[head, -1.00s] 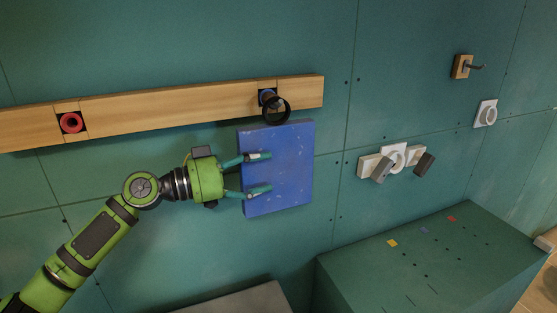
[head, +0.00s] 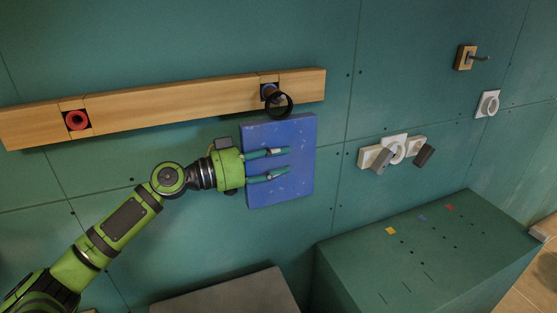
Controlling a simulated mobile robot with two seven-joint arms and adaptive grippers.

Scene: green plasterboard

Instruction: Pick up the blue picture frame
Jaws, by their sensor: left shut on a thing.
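What exactly lies between the fingertips is too small to tell. My right gripper is not in view.
The wooden rail (head: 180,101) runs above, with a red ring socket (head: 77,120) at left. White sockets (head: 396,149) with grey plugs are to the right. A green box (head: 430,260) stands at lower right, a grey surface (head: 230,296) at bottom centre.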

